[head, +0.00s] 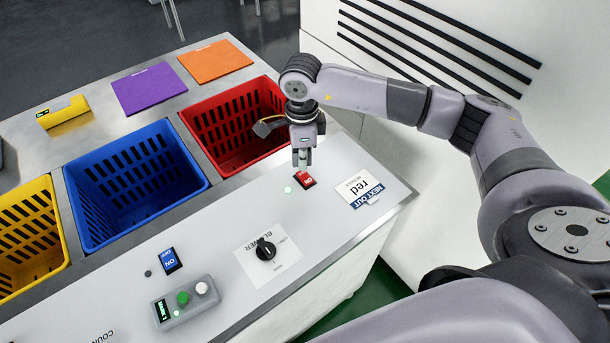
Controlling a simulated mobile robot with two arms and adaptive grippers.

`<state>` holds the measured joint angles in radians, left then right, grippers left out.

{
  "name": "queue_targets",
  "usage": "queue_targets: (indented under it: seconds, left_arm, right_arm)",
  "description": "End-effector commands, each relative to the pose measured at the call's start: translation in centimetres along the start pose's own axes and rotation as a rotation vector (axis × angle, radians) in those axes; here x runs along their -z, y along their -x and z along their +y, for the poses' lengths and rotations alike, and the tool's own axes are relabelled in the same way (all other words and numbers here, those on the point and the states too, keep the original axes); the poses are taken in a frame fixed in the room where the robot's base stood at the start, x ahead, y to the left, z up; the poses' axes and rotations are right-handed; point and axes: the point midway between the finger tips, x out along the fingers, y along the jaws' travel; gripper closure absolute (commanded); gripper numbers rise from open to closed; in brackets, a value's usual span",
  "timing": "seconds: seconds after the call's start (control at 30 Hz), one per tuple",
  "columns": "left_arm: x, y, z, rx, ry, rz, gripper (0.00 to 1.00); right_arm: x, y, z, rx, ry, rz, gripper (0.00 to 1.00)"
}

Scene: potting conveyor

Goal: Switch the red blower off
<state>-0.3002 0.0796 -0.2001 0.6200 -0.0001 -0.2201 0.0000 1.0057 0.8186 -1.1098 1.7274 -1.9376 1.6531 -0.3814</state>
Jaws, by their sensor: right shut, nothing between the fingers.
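The red switch (306,181) on the pale panel has white lettering that seems to read ON. A small green lamp (288,189) beside it is lit. My right gripper (302,163) points down, shut and empty, with its fingertips right at the far edge of the red switch. I cannot tell whether they touch it. A black knob (265,250) sits on a white plate lettered BLOWER. My left gripper is not in view.
A blue switch (170,261) with a dark lamp (148,273) and a grey button box (187,302) sit on the panel at left. Red (204,150), blue (78,206) and yellow (50,187) crates stand behind. A card (350,188) reads "NEXT OUT red".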

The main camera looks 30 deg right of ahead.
Motion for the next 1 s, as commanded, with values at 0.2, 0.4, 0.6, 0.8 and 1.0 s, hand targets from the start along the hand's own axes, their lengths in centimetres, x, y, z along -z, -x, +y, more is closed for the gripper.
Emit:
queue_targets:
  seconds: [0.2,0.4,0.6,0.8,1.0]
  left_arm:
    - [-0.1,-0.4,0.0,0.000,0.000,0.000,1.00]
    - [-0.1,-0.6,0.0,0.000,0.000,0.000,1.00]
    - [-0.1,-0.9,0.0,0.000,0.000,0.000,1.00]
    - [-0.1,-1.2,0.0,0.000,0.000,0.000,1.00]
    - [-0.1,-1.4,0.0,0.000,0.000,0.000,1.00]
  right_arm:
    - [0.0,-0.4,0.0,0.000,0.000,0.000,1.00]
    - [0.0,-0.7,0.0,0.000,0.000,0.000,1.00]
    - [0.0,-1.0,0.0,0.000,0.000,0.000,1.00]
    - [0.0,-1.4,0.0,0.000,0.000,0.000,1.00]
    - [0.0,-1.6,0.0,0.000,0.000,0.000,1.00]
